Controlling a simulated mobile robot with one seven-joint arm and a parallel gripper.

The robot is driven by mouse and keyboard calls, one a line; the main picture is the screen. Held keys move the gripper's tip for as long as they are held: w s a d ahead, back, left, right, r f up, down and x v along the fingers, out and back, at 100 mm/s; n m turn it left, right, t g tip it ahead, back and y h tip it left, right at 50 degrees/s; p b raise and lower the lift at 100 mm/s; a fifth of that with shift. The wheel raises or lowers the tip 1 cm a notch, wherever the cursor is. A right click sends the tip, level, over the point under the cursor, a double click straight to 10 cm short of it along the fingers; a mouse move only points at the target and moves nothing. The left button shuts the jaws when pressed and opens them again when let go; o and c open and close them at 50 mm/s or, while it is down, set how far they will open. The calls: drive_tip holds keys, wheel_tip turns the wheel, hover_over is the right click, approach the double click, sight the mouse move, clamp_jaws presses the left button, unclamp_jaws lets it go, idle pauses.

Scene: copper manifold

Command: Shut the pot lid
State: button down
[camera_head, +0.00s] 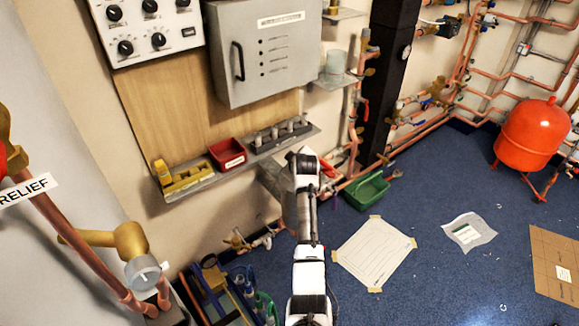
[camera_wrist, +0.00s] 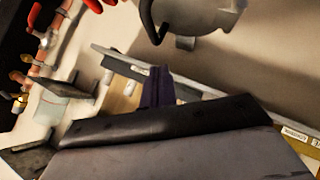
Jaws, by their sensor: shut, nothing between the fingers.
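A grey rounded vessel (camera_wrist: 205,16), which looks like the pot, is cut off by the top edge of the wrist view. A dark curved handle (camera_wrist: 152,22) shows at its left side. I cannot make out the lid or its angle. My gripper (camera_wrist: 160,76) is shut and empty, its dark fingers below the vessel in the picture and apart from it there. In the head view my gripper end (camera_head: 303,156) is by the wall, near the shelf's right end. Its fingers and the pot cannot be made out there, with my arm in front.
A wall shelf (camera_head: 208,181) carries a yellow tool, a red bin (camera_head: 227,154) and a dark rack (camera_head: 278,137). A grey cabinet (camera_head: 265,50) hangs above. Copper pipes and a black column (camera_head: 388,75) stand right of my arm. A green crate (camera_head: 366,191) sits on the floor.

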drive_tip(key=shift+w+d+f+m+g+y+b, duration=0.6)
drive_tip(key=shift+w+d+f+g+y+b, duration=0.25)
drive_tip(key=shift+d+f+b, duration=0.25)
drive_tip(key=shift+w+d+f+b, duration=0.25)
drive_tip(key=shift+d+f+b, duration=0.1)
drive_tip(key=shift+d+b, duration=0.15)
drive_tip(key=shift+f, duration=0.1)
